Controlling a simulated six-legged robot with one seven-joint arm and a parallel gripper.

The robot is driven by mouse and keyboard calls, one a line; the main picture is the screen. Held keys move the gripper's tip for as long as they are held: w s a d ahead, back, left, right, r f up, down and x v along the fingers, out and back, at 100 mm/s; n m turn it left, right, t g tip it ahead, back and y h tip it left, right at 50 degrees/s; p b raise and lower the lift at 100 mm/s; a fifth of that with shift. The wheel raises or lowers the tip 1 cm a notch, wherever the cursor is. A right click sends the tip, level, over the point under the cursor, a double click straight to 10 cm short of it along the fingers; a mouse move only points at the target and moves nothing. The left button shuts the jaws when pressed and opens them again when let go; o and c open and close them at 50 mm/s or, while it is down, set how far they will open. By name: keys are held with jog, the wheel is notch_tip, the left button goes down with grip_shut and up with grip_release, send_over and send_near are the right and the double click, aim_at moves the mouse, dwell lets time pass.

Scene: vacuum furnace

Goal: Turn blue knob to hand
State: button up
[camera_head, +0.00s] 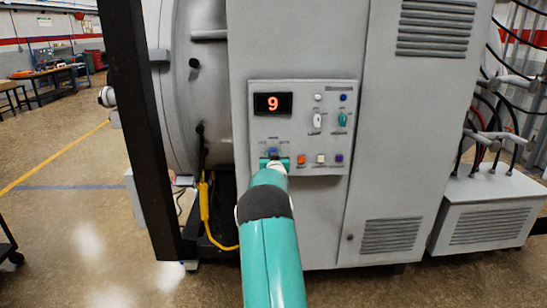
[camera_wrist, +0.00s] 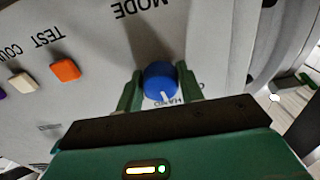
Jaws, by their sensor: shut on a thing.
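The blue knob (camera_wrist: 160,80) sits on the grey control panel under the label MODE, which appears upside down in the wrist view. Its white pointer mark is toward the bottom of that view, near a partly covered label that seems to read HAND. My gripper (camera_wrist: 162,88) has its two green fingers on either side of the knob, shut on it. In the head view my gripper (camera_head: 274,163) reaches the lower left of the panel (camera_head: 300,142), and the blue knob (camera_head: 272,151) shows just above it.
An orange button (camera_head: 301,159), a white button (camera_head: 321,158) and a purple button (camera_head: 339,158) lie right of the knob. Above are a red display reading 9 (camera_head: 272,104), a white switch (camera_head: 318,120) and a teal switch (camera_head: 342,119). A black post (camera_head: 140,130) stands left.

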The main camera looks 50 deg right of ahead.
jog(key=shift+m, duration=1)
jog(key=o, duration=1)
jog(key=shift+a, duration=0.1)
jog(key=v, duration=1.3)
jog(key=shift+s+a, duration=0.25)
